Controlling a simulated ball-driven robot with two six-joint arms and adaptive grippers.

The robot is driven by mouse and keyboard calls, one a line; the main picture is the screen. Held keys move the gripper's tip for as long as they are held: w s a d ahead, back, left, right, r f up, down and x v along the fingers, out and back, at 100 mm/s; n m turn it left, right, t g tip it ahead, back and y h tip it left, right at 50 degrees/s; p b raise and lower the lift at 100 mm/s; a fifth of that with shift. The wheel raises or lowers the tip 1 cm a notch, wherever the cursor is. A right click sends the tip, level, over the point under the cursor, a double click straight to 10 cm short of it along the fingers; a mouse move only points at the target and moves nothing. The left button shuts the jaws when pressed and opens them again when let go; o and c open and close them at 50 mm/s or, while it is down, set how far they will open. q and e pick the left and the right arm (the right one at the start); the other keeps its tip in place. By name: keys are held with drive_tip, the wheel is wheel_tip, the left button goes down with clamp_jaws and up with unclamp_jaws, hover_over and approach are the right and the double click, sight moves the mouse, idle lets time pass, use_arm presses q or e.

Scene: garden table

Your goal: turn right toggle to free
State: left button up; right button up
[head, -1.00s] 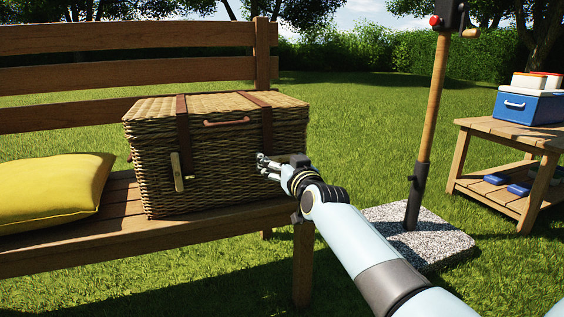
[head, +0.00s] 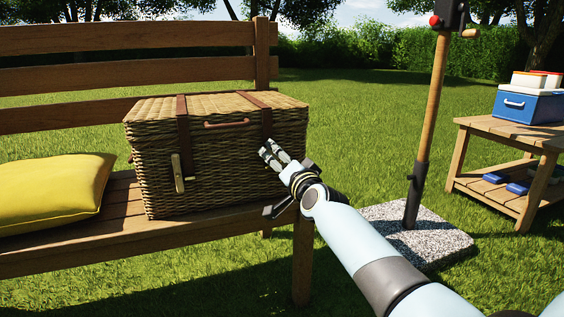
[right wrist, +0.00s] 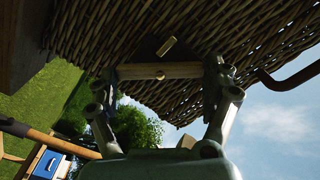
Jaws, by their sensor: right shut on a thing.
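The wicker hamper (head: 222,175) stands closed on the bench, with two leather straps down its front. The left toggle (head: 178,173) is a wooden bar that stands upright at the left strap's end. My right gripper (head: 270,150) is at the right strap's lower part and hides the right toggle in the head view. In the right wrist view, the right toggle (right wrist: 140,71) is a wooden bar spanning between the fingertips of my right gripper (right wrist: 160,73), which is shut on its ends. A small brass piece (right wrist: 167,46) shows beside the bar. My left gripper is not in view.
A yellow cushion (head: 53,190) lies on the bench (head: 100,240) left of the hamper. A wooden post on a stone base (head: 430,240) stands right of my right arm. A wooden side table (head: 510,133) with a blue box (head: 530,106) is farther right.

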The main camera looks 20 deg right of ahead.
drive_tip(key=m, duration=0.2)
drive_tip(key=shift+m, duration=0.4)
drive_tip(key=m, duration=0.2)
drive_tip(key=shift+f+m, duration=0.1)
drive_tip(key=shift+m, duration=1.6)
drive_tip(key=shift+f, duration=0.1)
drive_tip(key=o, duration=1)
drive_tip(key=shift+s, duration=0.15)
